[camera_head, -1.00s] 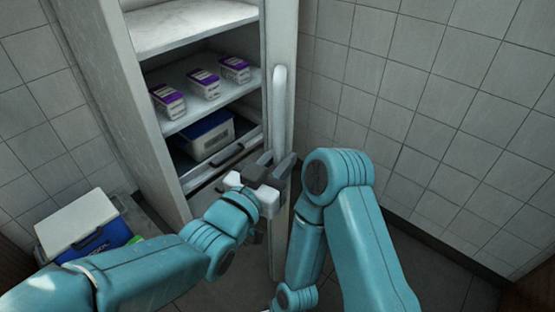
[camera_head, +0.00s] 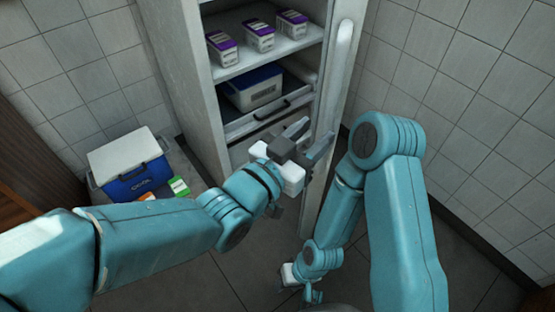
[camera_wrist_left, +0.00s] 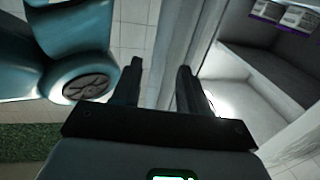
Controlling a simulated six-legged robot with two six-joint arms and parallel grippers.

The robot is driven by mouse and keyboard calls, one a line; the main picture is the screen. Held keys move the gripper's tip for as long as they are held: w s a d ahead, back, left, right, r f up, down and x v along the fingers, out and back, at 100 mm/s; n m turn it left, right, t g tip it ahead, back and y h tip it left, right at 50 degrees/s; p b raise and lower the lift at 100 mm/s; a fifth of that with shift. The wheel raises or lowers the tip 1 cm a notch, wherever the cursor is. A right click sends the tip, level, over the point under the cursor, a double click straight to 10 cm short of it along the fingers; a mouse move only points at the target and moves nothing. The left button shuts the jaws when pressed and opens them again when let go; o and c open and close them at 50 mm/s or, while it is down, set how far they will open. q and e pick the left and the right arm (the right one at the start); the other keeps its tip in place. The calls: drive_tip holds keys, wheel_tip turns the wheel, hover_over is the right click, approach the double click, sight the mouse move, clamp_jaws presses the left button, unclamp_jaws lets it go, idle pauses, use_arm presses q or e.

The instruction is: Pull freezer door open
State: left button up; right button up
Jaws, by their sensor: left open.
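The freezer (camera_head: 185,75) stands upright with its shelves showing. Its white door (camera_head: 361,42) is open on the right, seen nearly edge-on, with a long pale handle (camera_head: 343,45). My left gripper (camera_head: 312,140) is open in front of the door's inner side, below the handle. In the left wrist view, the two dark fingers (camera_wrist_left: 160,85) are apart with a pale door strip (camera_wrist_left: 172,45) seen between them; I cannot tell whether they touch it. My right gripper (camera_head: 290,276) hangs low near the floor, mostly hidden, its jaws unclear.
Purple-and-white cartons (camera_head: 259,36) and a blue-lidded bin (camera_head: 252,88) are on the freezer shelves. A blue-and-white cooler (camera_head: 130,165) stands left of the freezer, with small green and orange boxes beside it. Tiled walls close in on both sides.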

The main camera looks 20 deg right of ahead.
use_arm(q)
drive_tip(key=v, duration=1.1)
drive_tip(key=shift+p, duration=0.35)
